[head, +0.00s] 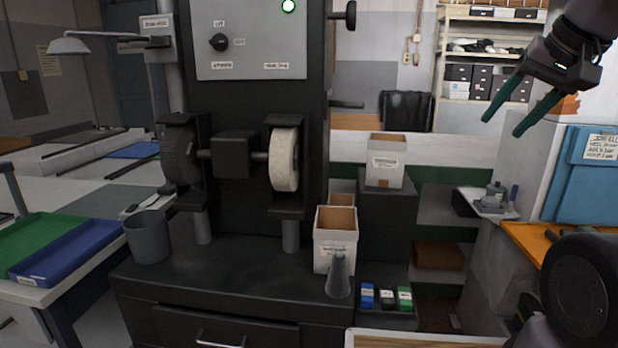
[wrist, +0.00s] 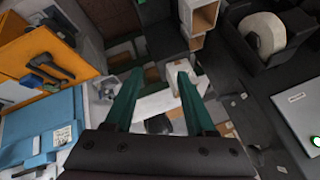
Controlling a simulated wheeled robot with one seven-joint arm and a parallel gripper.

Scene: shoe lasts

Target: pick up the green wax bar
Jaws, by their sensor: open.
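The green wax bar (head: 404,298) stands at the right end of a short row in a small dark holder (head: 388,320) at the right front of the dark machine bench. A black bar (head: 387,299) is beside it, and a blue bar (head: 367,296) is at the left end; all have white labels. My gripper (head: 505,126) is open and empty, high at the upper right in the head view, well above and to the right of the bars. Its two green fingers also show in the wrist view (wrist: 160,74), spread apart. I cannot make out the bars in the wrist view.
A grey cone (head: 338,278) and an open white box (head: 336,242) stand just left of and behind the holder. A grinding machine with a pale wheel (head: 284,160) and a grey bin (head: 148,237) are farther left. A blue panel (head: 588,175) is at the right.

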